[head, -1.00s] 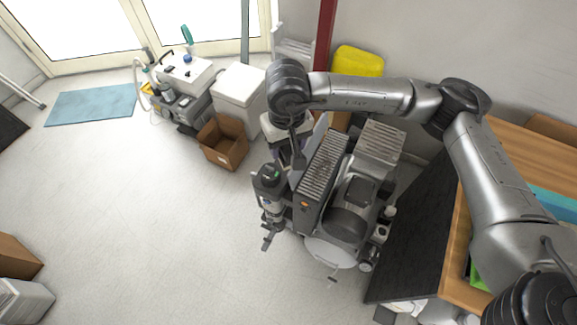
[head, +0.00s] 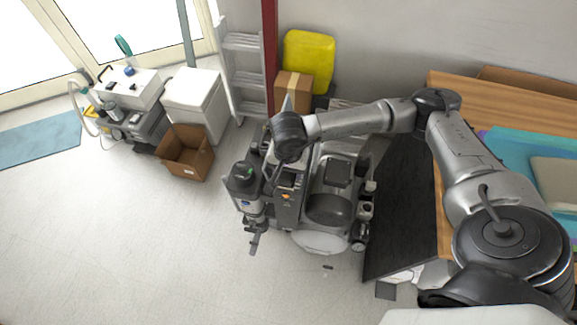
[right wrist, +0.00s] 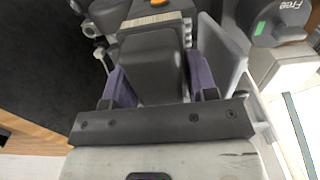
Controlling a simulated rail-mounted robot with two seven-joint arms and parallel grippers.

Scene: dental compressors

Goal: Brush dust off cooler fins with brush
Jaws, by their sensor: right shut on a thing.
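My right gripper (head: 255,238) hangs at the left side of the grey wheeled compressor (head: 328,208), pointing down. In the right wrist view its purple-padded fingers (right wrist: 160,82) are shut on a dark grey block (right wrist: 152,65), which looks like the brush. A pale strip (right wrist: 150,20), perhaps bristles, shows beyond it. The brush is too small to make out clearly in the head view. The dark cooler housing (head: 287,205) with an orange mark stands just right of the gripper. My arm hides most of its finned top, and dust cannot be made out. My left gripper is not in view.
A wooden table (head: 447,190) and a dark panel (head: 402,215) stand right of the compressor. An open cardboard box (head: 186,155), a white bin (head: 195,100), a stepladder (head: 243,75) and a yellow container (head: 308,60) stand behind.

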